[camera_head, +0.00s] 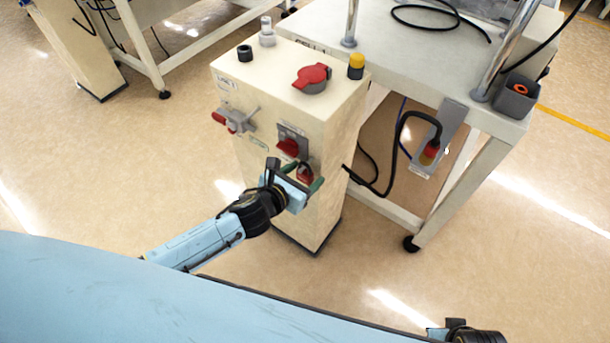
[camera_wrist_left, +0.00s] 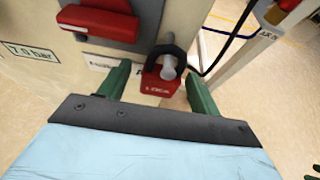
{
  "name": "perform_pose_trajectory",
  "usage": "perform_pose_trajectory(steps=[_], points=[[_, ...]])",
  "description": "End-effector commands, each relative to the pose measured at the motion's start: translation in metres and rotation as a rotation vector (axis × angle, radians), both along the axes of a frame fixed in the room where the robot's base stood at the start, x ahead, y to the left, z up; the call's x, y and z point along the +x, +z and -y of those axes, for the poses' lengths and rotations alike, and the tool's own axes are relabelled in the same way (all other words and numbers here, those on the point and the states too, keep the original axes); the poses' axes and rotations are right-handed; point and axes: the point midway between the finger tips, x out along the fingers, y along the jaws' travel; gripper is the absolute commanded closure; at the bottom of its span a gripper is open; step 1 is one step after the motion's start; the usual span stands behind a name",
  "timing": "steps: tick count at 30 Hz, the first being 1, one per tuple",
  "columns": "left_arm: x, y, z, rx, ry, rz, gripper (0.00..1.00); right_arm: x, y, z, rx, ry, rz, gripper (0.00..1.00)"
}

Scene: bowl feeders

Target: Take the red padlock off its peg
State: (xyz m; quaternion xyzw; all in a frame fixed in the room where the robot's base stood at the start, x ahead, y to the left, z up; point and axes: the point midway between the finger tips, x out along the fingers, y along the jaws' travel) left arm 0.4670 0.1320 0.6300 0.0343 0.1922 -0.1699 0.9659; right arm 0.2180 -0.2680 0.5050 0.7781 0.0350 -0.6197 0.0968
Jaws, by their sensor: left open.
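The red padlock (camera_wrist_left: 160,80) hangs on the front of the cream cabinet, its dark shackle looped around a light grey peg (camera_wrist_left: 169,66). It shows small in the head view (camera_head: 304,170), partly hidden by my left gripper. My left gripper (camera_head: 301,177) is open in front of it. In the left wrist view its two green fingers (camera_wrist_left: 158,88) stand to either side of the padlock, with a gap visible on both sides. My right gripper (camera_head: 463,332) is only partly seen at the bottom edge of the head view, and its fingers do not show.
The cream cabinet (camera_head: 276,100) carries a red rotary switch (camera_head: 290,148) above the padlock and a grey-red valve (camera_head: 234,120) to the left. On top are a red knob (camera_head: 312,78) and a yellow button (camera_head: 356,66). A table (camera_head: 440,80) with a hanging black cable stands right.

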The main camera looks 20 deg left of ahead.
Motion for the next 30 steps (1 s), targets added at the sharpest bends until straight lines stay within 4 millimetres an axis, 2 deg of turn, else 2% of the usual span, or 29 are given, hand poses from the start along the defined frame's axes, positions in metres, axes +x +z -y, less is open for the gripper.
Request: perform_pose_trajectory(steps=[10, 21, 22, 30], points=[[0.0056, -0.0021, 0.0024, -0.001, -0.001, 0.000, 0.36, 0.0018, 0.0062, -0.0038, 0.005, 0.000, 0.003, 0.64], [0.0053, -0.0022, 0.0021, -0.001, 0.000, 0.000, 0.83, 0.0016, 0.0058, -0.0037, 0.004, 0.001, 0.002, 0.64], [0.0055, -0.0019, 0.0022, -0.002, -0.001, 0.000, 0.86, 0.0016, 0.0058, -0.0038, 0.004, 0.001, 0.002, 0.64], [0.0055, -0.0015, 0.0021, -0.001, 0.000, 0.000, 0.86, 0.0016, 0.0062, -0.0038, 0.005, 0.001, 0.003, 0.64]])
